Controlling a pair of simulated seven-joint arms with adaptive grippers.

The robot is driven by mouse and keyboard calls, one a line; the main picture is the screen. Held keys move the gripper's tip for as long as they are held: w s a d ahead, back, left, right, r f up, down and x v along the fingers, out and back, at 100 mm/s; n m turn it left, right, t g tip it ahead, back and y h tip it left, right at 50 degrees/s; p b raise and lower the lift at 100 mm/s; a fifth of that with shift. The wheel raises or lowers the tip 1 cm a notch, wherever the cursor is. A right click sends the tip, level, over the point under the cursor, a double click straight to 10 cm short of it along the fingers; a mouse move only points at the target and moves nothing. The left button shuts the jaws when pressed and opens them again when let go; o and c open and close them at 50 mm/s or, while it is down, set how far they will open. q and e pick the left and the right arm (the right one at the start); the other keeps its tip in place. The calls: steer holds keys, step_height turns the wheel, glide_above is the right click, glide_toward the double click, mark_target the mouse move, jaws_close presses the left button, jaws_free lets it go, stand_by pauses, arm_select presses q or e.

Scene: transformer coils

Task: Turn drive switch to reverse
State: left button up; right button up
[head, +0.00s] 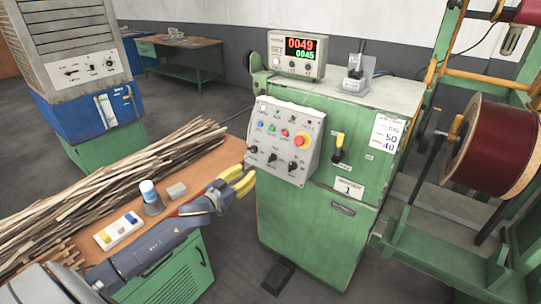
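The grey control panel (285,140) is on the upper left front of the green machine cabinet (310,215). Its lower row has several black rotary switches, one of them the knob (293,167) at the right. Their labels are too small to read, so I cannot tell which is the drive switch or how it is set. A lever with a yellow handle (339,142) is right of the panel. My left gripper (248,172) has yellow fingers that look parted and empty. It shows just below and left of the panel, apart from the switches. My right gripper is not in view.
A wooden bench (205,165) at the left holds a pile of wood strips (110,180), a bottle with a blue cap (150,195) and a small white tray (118,232). A red emergency button (302,141) is on the panel. A dark red wire spool (490,145) stands at the right.

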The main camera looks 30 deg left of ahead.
mark_target(270, 155)
arm_select(q)
steer(key=w, duration=0.5)
steer(key=w+d, duration=0.1)
steer(key=w, duration=0.4)
steer(key=w+d, duration=0.1)
steer(key=w, duration=0.4)
steer(key=shift+w, duration=0.15)
steer(key=shift+o, duration=0.2)
jaws_close()
